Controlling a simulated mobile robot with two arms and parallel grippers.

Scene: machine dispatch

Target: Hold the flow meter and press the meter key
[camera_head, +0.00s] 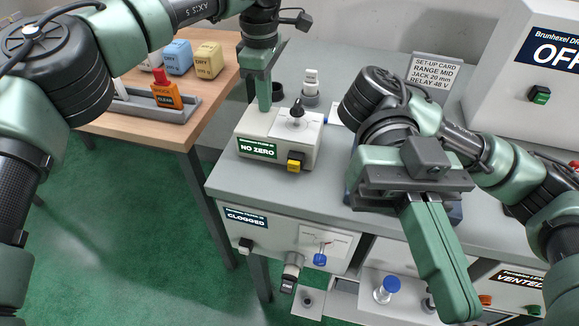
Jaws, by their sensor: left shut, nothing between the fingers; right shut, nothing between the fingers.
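A pale box with a green "NO ZERO" label (258,148) stands on the grey bench and appears to be the flow meter; its small print is too fine to read surely. It has a black knob (297,109) on top and a yellow key (295,162) at its front right. My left gripper (264,108) points down, shut and empty, its tips at the back left of the box top; I cannot tell whether they touch it. My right gripper (461,312) is shut and empty, in front of the bench at right, well away from the box.
A "CLOGGED" unit (285,227) with a blue knob sits below the bench top. A set-up card (432,72) and an "OFF" cabinet (505,75) stand behind. A wooden table (150,128) at left carries "DRY" blocks and a grey tray (180,113) with an orange block.

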